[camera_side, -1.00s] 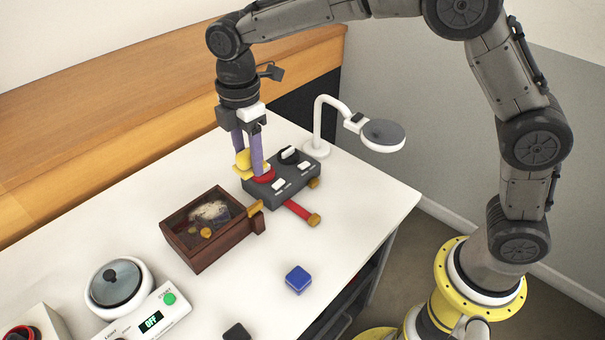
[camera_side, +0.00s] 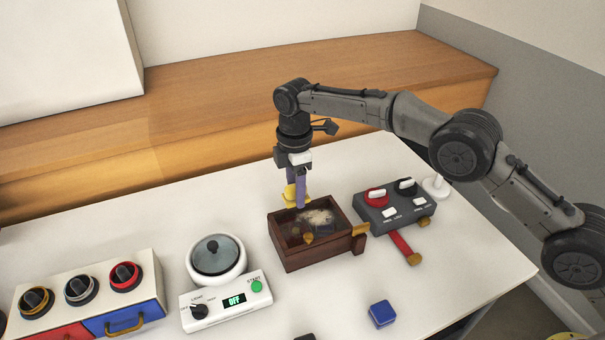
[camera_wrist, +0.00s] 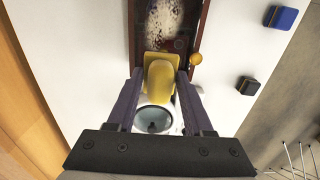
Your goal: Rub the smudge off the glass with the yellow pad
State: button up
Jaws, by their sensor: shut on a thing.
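The wooden box (camera_side: 327,258) has a dark glass top with a pale, whitish smudge (camera_side: 318,217) on it. The smudge also shows at the top of the wrist view (camera_wrist: 160,22). My gripper (camera_side: 297,203) points down at the far left part of the box, shut on the yellow pad (camera_side: 289,194). In the wrist view the pad (camera_wrist: 160,68) sits between the fingers, with the smudge apart from it. I cannot tell whether the pad touches the glass; its underside is hidden.
A grey switch box (camera_side: 395,212) with knobs stands right of the wooden box. A white cooker (camera_side: 227,303) with a glass-lidded pot stands left, beside a drawer unit (camera_side: 90,295). A blue block (camera_side: 382,314) lies in front.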

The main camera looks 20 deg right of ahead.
aim_at(294, 223)
jog(key=shift+s+f, duration=0.1)
jog(key=shift+f, duration=3.65)
jog(key=shift+d+f, duration=0.35)
jog(key=shift+d, duration=4.75)
jog(key=shift+a, duration=5.1)
jog(key=shift+w+a+f, duration=0.1)
jog(key=shift+w, duration=0.25)
jog(key=shift+s+d, duration=0.1)
jog(key=shift+d, duration=4.95)
jog(key=shift+a, duration=4.8)
jog(key=shift+a+r, duration=0.2)
jog(key=shift+a, duration=0.1)
notch_tip(294, 223, up, 7)
jog(key=shift+d+f, duration=0.1)
jog(key=shift+f, duration=0.05)
jog(key=shift+r, duration=0.55)
